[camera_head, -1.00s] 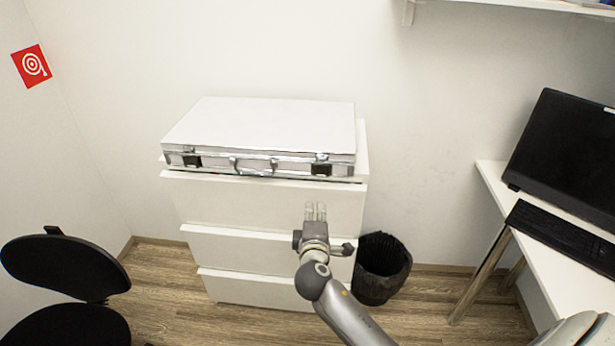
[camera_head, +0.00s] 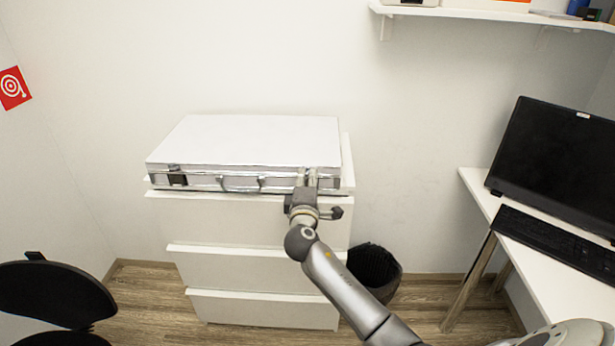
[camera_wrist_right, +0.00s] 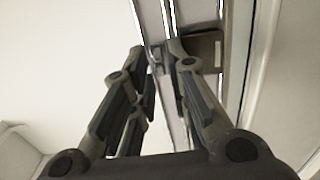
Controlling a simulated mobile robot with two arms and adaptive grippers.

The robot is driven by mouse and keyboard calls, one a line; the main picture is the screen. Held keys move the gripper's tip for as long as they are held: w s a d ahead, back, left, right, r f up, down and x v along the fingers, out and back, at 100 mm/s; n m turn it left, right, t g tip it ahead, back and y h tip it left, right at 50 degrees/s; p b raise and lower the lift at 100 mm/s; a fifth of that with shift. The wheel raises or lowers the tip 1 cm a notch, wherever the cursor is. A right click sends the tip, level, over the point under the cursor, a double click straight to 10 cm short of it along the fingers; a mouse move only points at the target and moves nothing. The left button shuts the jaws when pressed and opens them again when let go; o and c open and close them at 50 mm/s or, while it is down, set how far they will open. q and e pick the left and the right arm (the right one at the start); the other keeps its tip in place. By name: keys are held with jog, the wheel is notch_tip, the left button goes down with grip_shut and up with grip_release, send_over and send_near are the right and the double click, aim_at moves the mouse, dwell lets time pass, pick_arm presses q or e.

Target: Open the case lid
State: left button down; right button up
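My right gripper (camera_head: 310,178) is at the right end of the case front and hides most of the right latch in the head view. In the right wrist view the gripper (camera_wrist_right: 157,52) has its fingers a little apart, with metal latch hardware (camera_wrist_right: 203,48) between and beside the tips. I cannot tell whether they touch it. My left gripper is not in view.
The drawer unit (camera_head: 250,220) stands against the wall. A black bin (camera_head: 375,268) is at its right, partly behind my arm. A desk (camera_head: 482,205) with a monitor (camera_head: 560,150) and keyboard (camera_head: 560,240) is at the right. A black chair (camera_head: 50,290) is at the lower left.

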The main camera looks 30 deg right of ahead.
jog(key=shift+w+d, duration=0.25)
jog(key=shift+w, duration=0.15)
grip_shut()
jog(key=shift+r, duration=0.1)
